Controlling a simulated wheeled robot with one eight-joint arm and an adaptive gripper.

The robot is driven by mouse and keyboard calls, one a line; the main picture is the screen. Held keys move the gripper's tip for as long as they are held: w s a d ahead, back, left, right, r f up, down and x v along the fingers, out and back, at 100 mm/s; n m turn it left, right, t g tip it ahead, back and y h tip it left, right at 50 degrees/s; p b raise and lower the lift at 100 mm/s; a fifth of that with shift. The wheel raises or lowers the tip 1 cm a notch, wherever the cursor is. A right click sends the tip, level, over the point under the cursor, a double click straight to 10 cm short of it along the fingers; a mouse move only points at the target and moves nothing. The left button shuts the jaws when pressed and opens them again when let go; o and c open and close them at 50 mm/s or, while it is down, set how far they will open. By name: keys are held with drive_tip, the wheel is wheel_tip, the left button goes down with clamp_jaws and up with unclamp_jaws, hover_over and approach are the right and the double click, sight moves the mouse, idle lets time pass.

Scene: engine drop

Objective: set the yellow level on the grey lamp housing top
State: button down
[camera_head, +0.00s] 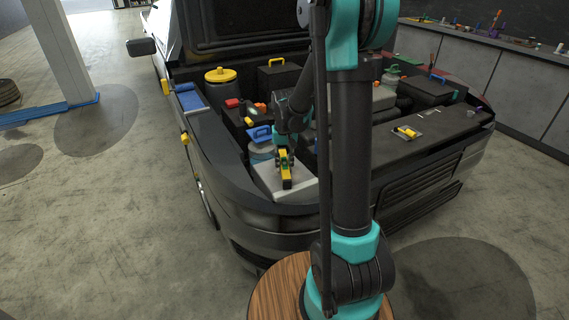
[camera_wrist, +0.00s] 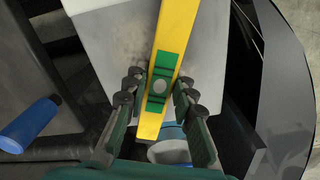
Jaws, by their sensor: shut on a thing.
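The yellow level (camera_head: 286,182) has a green middle block with a pale round vial. In the wrist view, the level (camera_wrist: 178,35) runs lengthwise between my fingers and out of the top edge. My gripper (camera_wrist: 160,88) is shut on its green middle; in the head view my gripper (camera_head: 284,160) is small and partly hidden by the level and my arm. The grey lamp housing top (camera_head: 304,190) lies directly under the level; it also fills the upper middle of the wrist view (camera_wrist: 112,45). I cannot tell whether the level touches it.
A blue-handled container (camera_head: 260,134) stands just behind the housing. A blue cylinder (camera_wrist: 30,124) lies at the left in the wrist view. A yellow-capped reservoir (camera_head: 220,76) and a black box (camera_head: 281,76) stand farther back in the engine bay.

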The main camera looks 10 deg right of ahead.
sight(285, 163)
drive_tip(key=c, duration=1.2)
unclamp_jaws()
wheel_tip(285, 163, up, 12)
drive_tip(key=shift+f, duration=0.1)
